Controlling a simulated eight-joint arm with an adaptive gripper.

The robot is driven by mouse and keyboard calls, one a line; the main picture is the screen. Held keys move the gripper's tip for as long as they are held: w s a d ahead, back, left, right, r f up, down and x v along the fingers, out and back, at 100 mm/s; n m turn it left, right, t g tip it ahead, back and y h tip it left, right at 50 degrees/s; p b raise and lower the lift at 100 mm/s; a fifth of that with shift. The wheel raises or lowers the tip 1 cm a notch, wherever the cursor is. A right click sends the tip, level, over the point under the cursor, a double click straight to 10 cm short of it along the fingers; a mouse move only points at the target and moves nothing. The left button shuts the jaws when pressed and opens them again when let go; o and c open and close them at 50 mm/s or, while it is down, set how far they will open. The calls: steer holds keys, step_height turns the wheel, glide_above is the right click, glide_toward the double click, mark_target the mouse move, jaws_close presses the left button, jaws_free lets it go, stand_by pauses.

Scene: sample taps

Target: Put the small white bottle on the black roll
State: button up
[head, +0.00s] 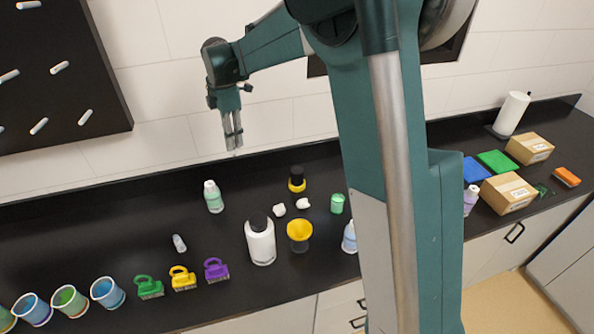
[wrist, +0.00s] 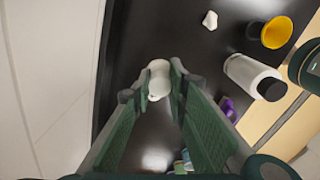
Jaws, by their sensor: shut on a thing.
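My gripper (head: 235,150) is raised above the back of the counter, near the wall. In the wrist view its fingers (wrist: 160,85) are shut on the small white bottle (wrist: 157,70), which shows pale between the fingertips. In the head view the bottle is hard to tell from the white wall. A black piece (head: 297,171) on a yellow base stands at the back of the counter, right of and below my gripper; it may be the black roll, but I cannot tell for sure. I do not make it out in the wrist view.
A pale green bottle with a white cap (head: 213,197) stands below my gripper. A larger white bottle with a black cap (head: 260,242), a yellow cup (head: 299,233), two white lumps (head: 279,210) and a green jar (head: 337,204) stand nearby. Brushes (head: 183,278) and cups line the front left.

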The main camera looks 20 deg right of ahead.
steer(key=d+n, duration=0.1)
steer(key=d, duration=2.2)
glide_above(297, 170)
steer(key=shift+f, duration=2.5)
steer(key=shift+f, duration=0.15)
steer(key=shift+w+f+p, duration=0.1)
steer(key=shift+f+p, duration=0.25)
steer(key=shift+f, duration=2.65)
steer(key=shift+f, duration=1.85)
steer(key=shift+f, duration=0.2)
steer(key=o, duration=0.9)
